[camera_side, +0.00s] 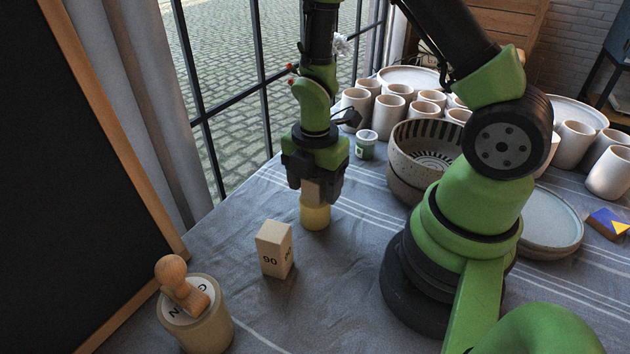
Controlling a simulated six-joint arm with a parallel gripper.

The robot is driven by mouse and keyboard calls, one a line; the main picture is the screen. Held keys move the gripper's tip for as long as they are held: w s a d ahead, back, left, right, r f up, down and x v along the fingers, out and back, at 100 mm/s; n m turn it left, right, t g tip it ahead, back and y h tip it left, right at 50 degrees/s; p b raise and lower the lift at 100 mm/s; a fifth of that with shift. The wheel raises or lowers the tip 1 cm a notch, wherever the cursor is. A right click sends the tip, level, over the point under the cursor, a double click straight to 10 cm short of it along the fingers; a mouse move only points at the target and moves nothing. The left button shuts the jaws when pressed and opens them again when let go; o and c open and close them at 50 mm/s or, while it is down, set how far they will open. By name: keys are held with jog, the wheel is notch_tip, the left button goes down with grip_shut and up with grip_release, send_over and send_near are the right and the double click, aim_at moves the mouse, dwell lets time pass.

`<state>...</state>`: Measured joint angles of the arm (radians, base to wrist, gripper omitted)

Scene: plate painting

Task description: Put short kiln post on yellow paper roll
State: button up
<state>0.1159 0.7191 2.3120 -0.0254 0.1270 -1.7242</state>
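My gripper (312,184) points straight down with its fingers around a small beige block, the short kiln post (312,193). The fingers appear shut on it and hide most of it. The yellow paper roll (315,218) stands upright on the cloth directly below the post. The post's lower end is at the roll's top; I cannot tell whether it rests on it or hangs just above.
A taller beige post marked 90 (274,250) stands to the front left. A lidded pot with a wooden-knobbed stamp (205,320) is nearer. A small green-labelled jar (366,146), a striped bowl (405,165) and several cups stand behind to the right. Cloth front right of the roll is clear.

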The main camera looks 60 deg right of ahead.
notch_tip(320, 180, up, 11)
jog(key=shift+r, duration=0.15)
jog(key=s+a+r+m+t+y, duration=0.1)
jog(key=s+a+r+m+t, duration=0.1)
jog(key=r+m, duration=0.4)
jog(key=s+a+r+m+t+y, duration=0.1)
jog(key=s+a+r+m+t, duration=0.2)
jog(key=m, duration=1.3)
jog(key=s+r+t, duration=0.2)
jog(key=s+r, duration=0.2)
jog(key=shift+a+r, duration=0.25)
